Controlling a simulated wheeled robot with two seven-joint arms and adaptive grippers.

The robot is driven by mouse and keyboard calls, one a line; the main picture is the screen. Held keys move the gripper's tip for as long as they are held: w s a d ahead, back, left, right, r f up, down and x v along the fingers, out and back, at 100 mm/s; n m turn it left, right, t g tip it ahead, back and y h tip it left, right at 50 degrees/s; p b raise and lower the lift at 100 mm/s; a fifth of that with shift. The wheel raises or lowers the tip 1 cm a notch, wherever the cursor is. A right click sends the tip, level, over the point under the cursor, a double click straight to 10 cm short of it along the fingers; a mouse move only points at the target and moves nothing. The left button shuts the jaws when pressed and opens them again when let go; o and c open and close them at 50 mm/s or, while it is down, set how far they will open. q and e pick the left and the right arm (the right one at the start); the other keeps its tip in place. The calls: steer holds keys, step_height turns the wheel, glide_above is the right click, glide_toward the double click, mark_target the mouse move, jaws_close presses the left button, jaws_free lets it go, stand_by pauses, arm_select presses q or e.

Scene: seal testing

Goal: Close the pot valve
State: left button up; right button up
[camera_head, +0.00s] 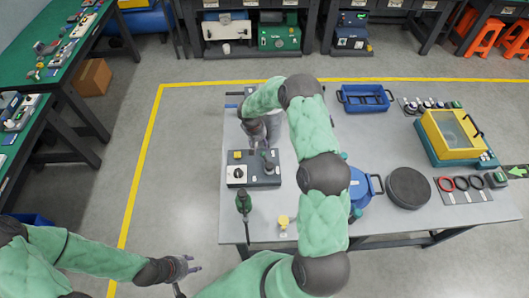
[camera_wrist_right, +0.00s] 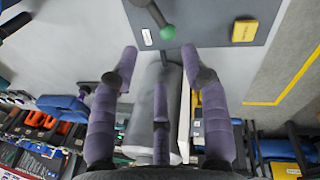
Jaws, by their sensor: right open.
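The blue pot (camera_head: 362,186) stands on the table right of my right arm, which hides part of it; I cannot make out its valve. A dark grey box (camera_head: 240,176) with a yellow button and a black lever (camera_head: 269,161) sits left of the arm. My right gripper (camera_head: 260,148) is open just above the box's far edge, near the lever. In the right wrist view, a green-tipped lever (camera_wrist_right: 167,32) stands beyond the open purple fingers (camera_wrist_right: 160,85), apart from them. My left gripper (camera_head: 193,263) is open and empty over the floor left of the table.
A round black disc (camera_head: 408,188) lies right of the pot.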

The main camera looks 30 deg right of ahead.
mark_target(264, 156)
steer(key=f, duration=0.3)
steer(key=d+f, duration=0.1)
steer(key=f, duration=0.2)
steer(key=d+f+p, duration=0.1)
steer(key=f, duration=0.2)
steer(key=shift+s+f, duration=0.15)
steer(key=shift+f, duration=0.25)
jaws_close()
